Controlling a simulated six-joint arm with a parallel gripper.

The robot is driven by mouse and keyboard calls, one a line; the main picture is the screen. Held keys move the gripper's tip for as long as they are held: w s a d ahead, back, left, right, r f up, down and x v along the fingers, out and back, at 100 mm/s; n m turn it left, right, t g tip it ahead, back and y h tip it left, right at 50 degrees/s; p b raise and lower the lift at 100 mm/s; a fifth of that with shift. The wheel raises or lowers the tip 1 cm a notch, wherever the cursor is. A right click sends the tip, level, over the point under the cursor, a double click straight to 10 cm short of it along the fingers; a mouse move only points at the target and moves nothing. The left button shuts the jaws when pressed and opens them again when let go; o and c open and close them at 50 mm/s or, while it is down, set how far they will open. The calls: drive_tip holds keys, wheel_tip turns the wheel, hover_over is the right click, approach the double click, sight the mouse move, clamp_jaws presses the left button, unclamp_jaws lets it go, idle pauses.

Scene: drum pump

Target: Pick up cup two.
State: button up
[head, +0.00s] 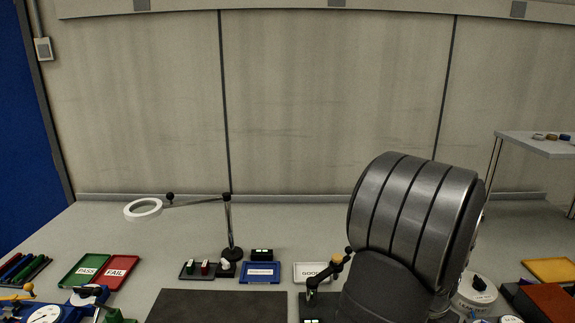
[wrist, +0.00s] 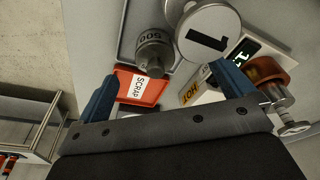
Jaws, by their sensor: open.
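I cannot make out a cup marked two in either view. In the wrist view my gripper (wrist: 168,73) has its two blue fingers spread wide, with nothing held between them. Beyond the fingers is a white round piece marked "1" (wrist: 205,35). A grey weight marked "500" (wrist: 153,52) stands beside it. An orange-brown round vessel (wrist: 266,72) is to the right, near a "HOT" label. In the head view my arm hides part of the bench, and the gripper is not visible.
A red SCRAP tray (wrist: 138,88) lies beyond the fingers. In the head view, green PASS (head: 86,271) and red FAIL (head: 118,271) trays are at left. A magnifier lamp (head: 229,225) stands mid-bench. A bare dark mat (head: 218,306) lies at front.

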drive_tip(key=c, duration=0.8)
drive_tip(key=w+a+r+n+t, duration=0.1)
drive_tip(key=w+a+r, duration=0.15)
drive_tip(key=r, duration=0.35)
drive_tip(key=w+a+r+n+h, duration=0.1)
drive_tip(key=w+a+r, duration=0.1)
drive_tip(key=w+r, duration=0.35)
drive_tip(key=w+a+r+n+t, duration=0.1)
drive_tip(key=w+a+r, duration=0.1)
drive_tip(key=r, duration=0.6)
drive_tip(key=x, duration=1.1)
drive_tip(key=shift+w+d, duration=0.25)
drive_tip(key=shift+x, duration=3)
